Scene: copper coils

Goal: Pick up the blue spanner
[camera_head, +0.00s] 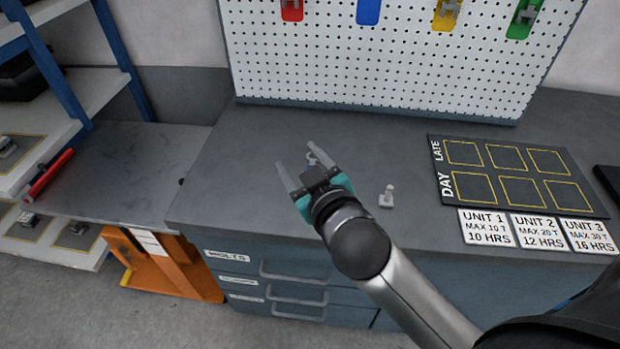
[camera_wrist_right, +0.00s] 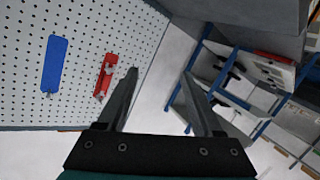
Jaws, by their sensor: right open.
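My right gripper (camera_head: 298,158) is open above the grey workbench, its two fingers pointing away toward the pegboard. Its open fingers also show in the right wrist view (camera_wrist_right: 160,90), with nothing gripped between them. A small pale metal piece (camera_head: 387,197) stands on the bench to the right of the gripper. The blue holder plate (camera_head: 368,11) on the pegboard shows no tool on it; it also shows in the wrist view (camera_wrist_right: 55,66). My left gripper is out of view.
The white pegboard (camera_head: 400,75) rises behind the bench (camera_head: 240,180). Red (camera_head: 291,9), yellow (camera_head: 446,14) and green (camera_head: 524,18) holders carry tools. A black planning board (camera_head: 520,172) lies at right. Shelves (camera_head: 75,105) stand left. Bench left of the gripper is clear.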

